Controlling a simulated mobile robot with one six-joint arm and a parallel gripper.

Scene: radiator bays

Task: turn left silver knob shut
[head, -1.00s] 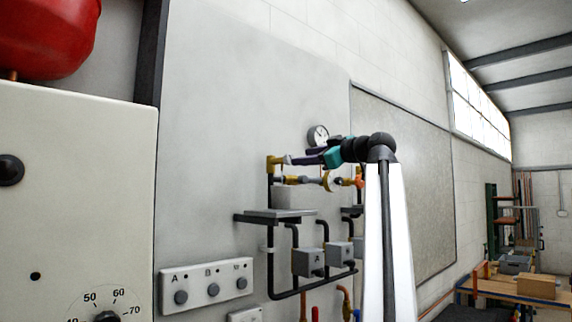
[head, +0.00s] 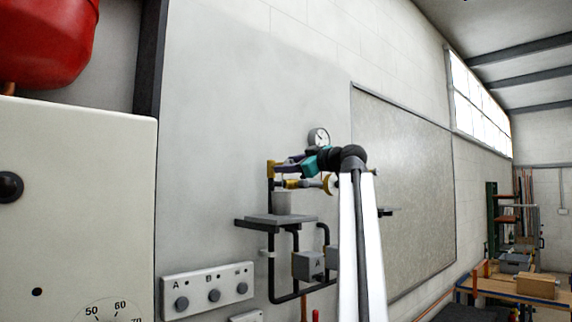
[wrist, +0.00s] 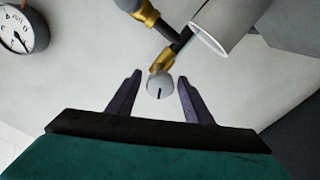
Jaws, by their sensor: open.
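In the wrist view a round silver knob (wrist: 160,86) with a short dark line on its face sits on a brass valve (wrist: 161,62). My gripper (wrist: 158,76) is open, with one dark purple finger on each side of the knob. Gaps show between the knob and both fingers. In the head view my gripper (head: 280,165) is at the brass fitting (head: 270,169) on the left pipe, and the knob is hidden behind it. A second grey knob (wrist: 129,4) is partly in view at the top of the wrist view.
A round gauge (head: 318,138) is on the wall above. A panel with knobs (head: 207,289) is lower left.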

